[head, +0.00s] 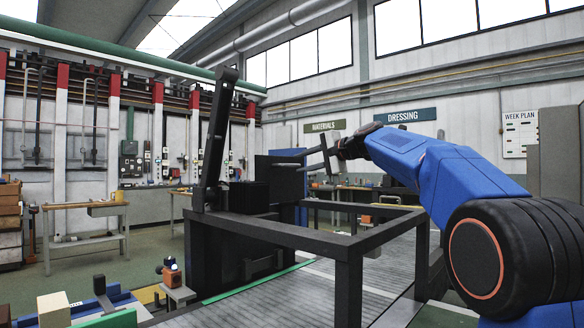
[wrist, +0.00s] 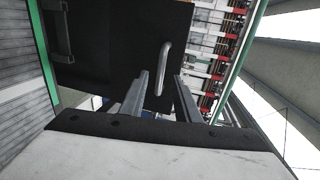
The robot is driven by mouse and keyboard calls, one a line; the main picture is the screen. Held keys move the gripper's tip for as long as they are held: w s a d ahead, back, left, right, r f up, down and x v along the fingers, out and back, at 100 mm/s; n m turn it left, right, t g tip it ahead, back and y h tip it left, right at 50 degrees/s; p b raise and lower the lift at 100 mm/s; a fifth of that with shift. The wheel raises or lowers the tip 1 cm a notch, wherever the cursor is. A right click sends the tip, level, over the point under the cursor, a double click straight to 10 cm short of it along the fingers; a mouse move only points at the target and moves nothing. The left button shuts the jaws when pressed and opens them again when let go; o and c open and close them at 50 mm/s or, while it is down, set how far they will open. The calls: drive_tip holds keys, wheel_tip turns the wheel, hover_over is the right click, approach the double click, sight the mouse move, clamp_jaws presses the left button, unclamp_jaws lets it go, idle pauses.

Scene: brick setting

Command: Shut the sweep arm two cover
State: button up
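A black panel (wrist: 110,40) fills the upper middle of the wrist view. It carries a curved metal handle (wrist: 163,68). I cannot tell for sure that this panel is the sweep arm two cover. My gripper (wrist: 161,75) is open, and the handle shows between its two fingers, with no finger visibly closed on it. How far the handle is from the fingertips is unclear.
A tall black upright arm (head: 213,140) stands on a black machine housing (head: 225,255) beside a black box (head: 250,196). A dark frame rail (head: 300,236) runs around the grey slatted bed (head: 290,295) below my arm. A second handle (wrist: 62,30) shows in the wrist view.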

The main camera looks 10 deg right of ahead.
sight(293, 165)
drive_tip(key=shift+x, duration=2.65)
clamp_jaws()
